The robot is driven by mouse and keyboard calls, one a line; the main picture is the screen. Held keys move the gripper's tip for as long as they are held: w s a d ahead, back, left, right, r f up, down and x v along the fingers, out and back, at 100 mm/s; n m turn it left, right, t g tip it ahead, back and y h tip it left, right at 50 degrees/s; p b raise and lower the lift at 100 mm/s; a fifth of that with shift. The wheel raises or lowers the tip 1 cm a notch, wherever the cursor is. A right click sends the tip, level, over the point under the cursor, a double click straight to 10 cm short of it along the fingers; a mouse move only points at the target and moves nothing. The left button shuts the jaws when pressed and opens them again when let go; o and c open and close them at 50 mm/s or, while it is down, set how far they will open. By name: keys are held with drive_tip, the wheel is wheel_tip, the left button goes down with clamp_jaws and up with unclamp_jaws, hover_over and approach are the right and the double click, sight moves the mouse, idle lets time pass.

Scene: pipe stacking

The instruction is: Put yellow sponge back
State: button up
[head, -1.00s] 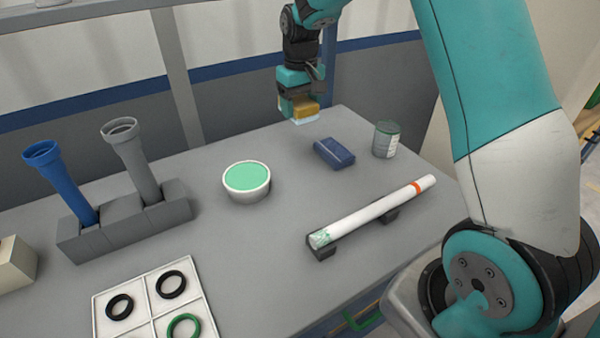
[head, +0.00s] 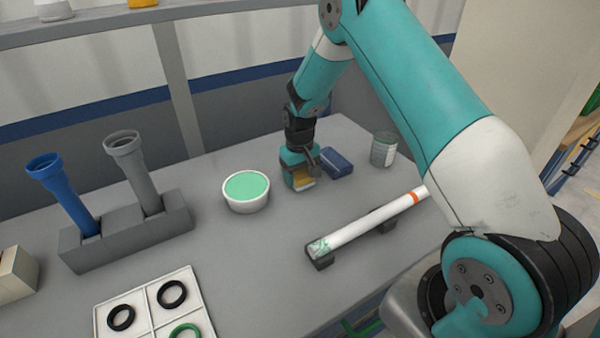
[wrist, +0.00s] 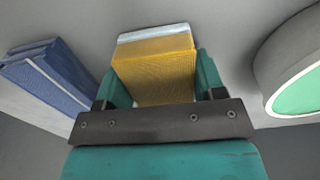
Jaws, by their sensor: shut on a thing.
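The yellow sponge (wrist: 153,70) is a yellow block with a pale blue-white layer on its far side. My gripper (head: 302,183) is shut on it, with one teal finger on each side in the wrist view (wrist: 155,82). In the head view the sponge (head: 304,183) shows only in part below the gripper. It is at or just above the table, between the white bowl and the blue block; I cannot tell if it touches the table.
A white bowl with a green content (head: 246,192) stands to the left. A dark blue block (head: 337,163) and a grey can (head: 383,149) are to the right. A white pipe (head: 365,226) lies on supports in front. A grey holder (head: 130,232) with two pipes and a ring tray (head: 150,303) are at left.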

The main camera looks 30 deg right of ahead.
sight(300, 171)
drive_tip(key=shift+f, duration=0.1)
drive_tip(key=o, duration=0.9)
wheel_tip(300, 171, up, 12)
drive_tip(key=b, duration=0.1)
drive_tip(key=s+a+r+n, duration=0.1)
drive_tip(key=s+a+r, duration=0.3)
drive_tip(key=a+r, duration=0.2)
drive_tip(key=s+a+r+n+y, duration=0.1)
drive_tip(key=s+a+r+n, duration=0.1)
drive_tip(key=s, duration=0.7)
drive_tip(key=s+a+r+n+y, duration=0.1)
drive_tip(key=s+a+r, duration=0.3)
drive_tip(key=s, duration=0.5)
drive_tip(key=s+a+r+n+y, duration=0.2)
drive_tip(key=s+a+r+n, duration=0.1)
drive_tip(key=s+a, duration=0.4)
drive_tip(key=shift+s+p, duration=0.3)
drive_tip(key=shift+s, duration=0.9)
